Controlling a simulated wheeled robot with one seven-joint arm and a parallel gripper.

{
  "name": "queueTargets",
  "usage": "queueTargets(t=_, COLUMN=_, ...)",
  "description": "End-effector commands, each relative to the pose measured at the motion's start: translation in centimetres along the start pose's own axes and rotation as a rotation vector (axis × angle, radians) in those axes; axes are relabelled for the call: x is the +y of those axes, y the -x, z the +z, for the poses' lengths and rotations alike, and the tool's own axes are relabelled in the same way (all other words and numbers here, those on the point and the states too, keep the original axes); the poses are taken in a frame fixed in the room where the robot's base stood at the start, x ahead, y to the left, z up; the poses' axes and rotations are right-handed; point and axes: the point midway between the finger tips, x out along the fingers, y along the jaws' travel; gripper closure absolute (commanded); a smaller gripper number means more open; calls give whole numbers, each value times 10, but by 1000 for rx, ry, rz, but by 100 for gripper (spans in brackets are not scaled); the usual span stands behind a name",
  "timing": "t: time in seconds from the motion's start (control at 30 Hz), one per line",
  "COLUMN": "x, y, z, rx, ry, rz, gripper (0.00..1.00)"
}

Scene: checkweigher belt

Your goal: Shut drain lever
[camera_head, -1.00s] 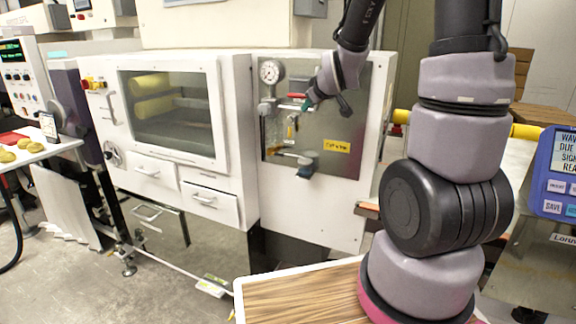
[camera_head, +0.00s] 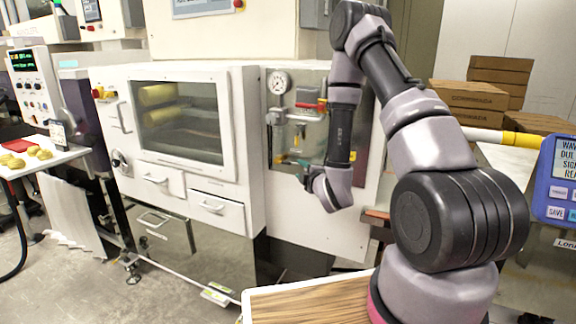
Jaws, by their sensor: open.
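The valve panel (camera_head: 312,88) is a steel plate on the front of the white machine. A red-handled lever (camera_head: 310,105) sits at its upper part, roughly level. I cannot read which lever is the drain. My gripper (camera_head: 293,160), with teal fingertips, points left at this lower fitting. It is open and small in view; whether it touches the handle cannot be told.
A round gauge (camera_head: 278,82) sits above the levers. A yellow label (camera_head: 354,158) is partly behind my forearm. The oven-like door (camera_head: 182,120) and drawers (camera_head: 212,206) are to the left. A wooden-topped surface (camera_head: 310,302) is in front, and boxes (camera_head: 468,97) are at right.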

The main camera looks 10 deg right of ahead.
Motion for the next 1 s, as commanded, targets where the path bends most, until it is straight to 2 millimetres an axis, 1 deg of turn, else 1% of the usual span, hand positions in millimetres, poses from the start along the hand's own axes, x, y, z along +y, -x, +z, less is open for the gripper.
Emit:
queueTargets(t=0.03, x=-6, y=1, z=-2, rx=9, ry=19, rz=2, gripper=53)
queueTargets(t=0.13, x=-9, y=0, z=-4, rx=19, ry=39, rz=10, gripper=53)
queueTargets(t=0.27, x=-8, y=-14, z=-5, rx=20, ry=42, rz=15, gripper=53)
queueTargets(t=0.5, x=-7, y=-60, z=-6, rx=20, ry=40, rz=15, gripper=53)
queueTargets(t=0.6, x=-6, y=-78, z=-6, rx=19, ry=39, rz=14, gripper=53)
queueTargets(t=0.7, x=-7, y=-91, z=-6, rx=20, ry=40, rz=13, gripper=53)
queueTargets(t=0.83, x=-7, y=-102, z=-6, rx=19, ry=39, rz=12, gripper=53)
queueTargets(t=1.0, x=-7, y=-106, z=-6, rx=19, ry=39, rz=11, gripper=53)
